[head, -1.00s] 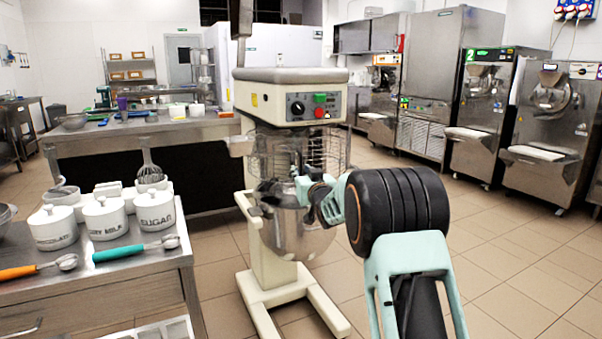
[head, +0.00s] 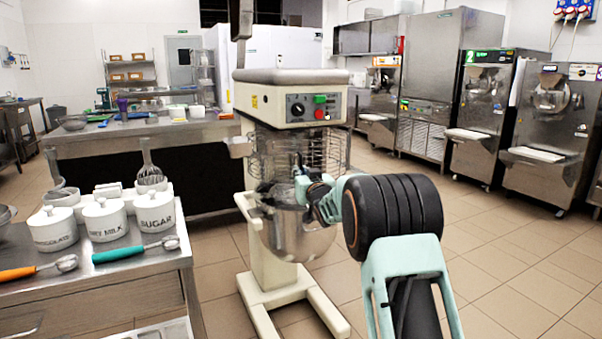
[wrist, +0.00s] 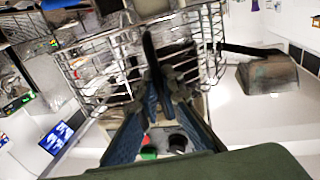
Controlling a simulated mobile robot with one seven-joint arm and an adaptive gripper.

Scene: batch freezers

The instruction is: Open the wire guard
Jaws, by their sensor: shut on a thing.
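The wire guard (head: 333,152) is a cage of thin metal bars around the top of the planetary mixer (head: 290,95), above its steel bowl (head: 285,232). In the head view my gripper (head: 303,180) is at the front of the guard, low near the bowl's rim; my arm hides part of it. In the wrist view the guard's bars (wrist: 98,75) spread on both sides of my gripper (wrist: 152,75). Its fingers are close together and shut on a part of the guard. The exact bar between the fingertips is hard to make out.
A table at the left carries white jars (head: 105,219), a whisk (head: 149,170) and measuring spoons (head: 135,250). A steel counter (head: 150,130) stands behind. Batch freezers (head: 480,110) line the right wall. The tiled floor (head: 500,250) at the right is clear.

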